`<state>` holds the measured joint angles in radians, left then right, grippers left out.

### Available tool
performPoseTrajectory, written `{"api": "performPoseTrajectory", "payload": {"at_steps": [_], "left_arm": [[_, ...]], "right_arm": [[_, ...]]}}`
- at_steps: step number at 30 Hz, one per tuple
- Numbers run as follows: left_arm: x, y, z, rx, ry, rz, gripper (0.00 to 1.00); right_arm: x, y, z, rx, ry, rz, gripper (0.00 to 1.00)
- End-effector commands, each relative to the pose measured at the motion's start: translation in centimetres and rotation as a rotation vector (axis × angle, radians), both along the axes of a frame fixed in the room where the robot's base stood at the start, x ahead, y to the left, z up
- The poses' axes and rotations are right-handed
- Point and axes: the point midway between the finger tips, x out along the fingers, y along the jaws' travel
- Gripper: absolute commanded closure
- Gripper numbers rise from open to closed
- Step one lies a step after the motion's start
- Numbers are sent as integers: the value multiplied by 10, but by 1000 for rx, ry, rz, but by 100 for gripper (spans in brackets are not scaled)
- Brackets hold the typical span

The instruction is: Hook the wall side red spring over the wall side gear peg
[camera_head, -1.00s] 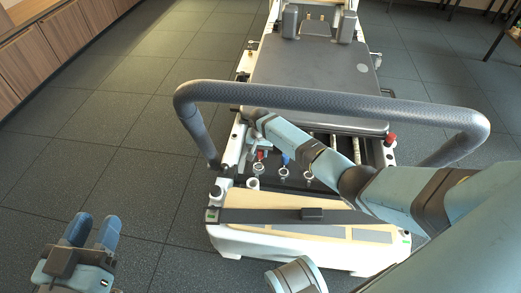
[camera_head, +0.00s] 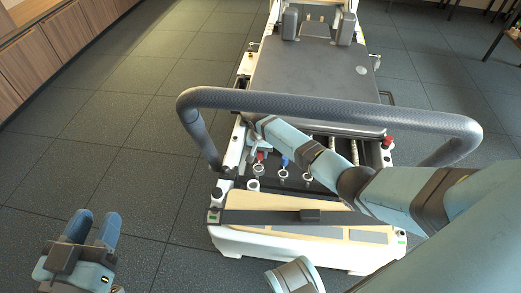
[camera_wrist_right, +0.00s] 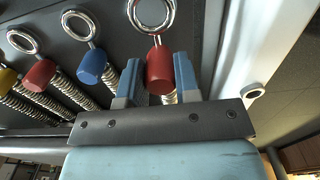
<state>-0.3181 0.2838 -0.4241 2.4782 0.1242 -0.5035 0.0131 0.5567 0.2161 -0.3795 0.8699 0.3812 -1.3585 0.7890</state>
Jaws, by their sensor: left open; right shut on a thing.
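The wall side red spring handle (camera_wrist_right: 160,72) is between the fingers of my right gripper (camera_wrist_right: 157,80) in the right wrist view. Its metal ring (camera_wrist_right: 151,14) points away from the gripper, and its coil runs back between the fingers. My left gripper (camera_head: 92,228) is open and empty, above the floor.
Blue (camera_wrist_right: 91,67), red (camera_wrist_right: 40,74) and yellow (camera_wrist_right: 8,79) spring handles sit beside the held one. A white side rail (camera_wrist_right: 238,55) is close on its right. Floor on the left is clear.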

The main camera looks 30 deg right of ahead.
Motion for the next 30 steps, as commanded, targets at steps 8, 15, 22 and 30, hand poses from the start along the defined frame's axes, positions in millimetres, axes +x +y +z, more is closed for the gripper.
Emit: {"api": "performPoseTrajectory", "payload": {"at_steps": [8,15,22,30], "left_arm": [[0,0,14,0,0,0,57],[0,0,24,0,0,0,57],[0,0,33,0,0,0,57],[0,0,39,0,0,0,57]], "right_arm": [[-7,7,3,2,0,1,100],[-14,12,2,3,2,1,100],[-21,17,2,2,1,1,100],[-26,21,1,2,1,1,100]]}}
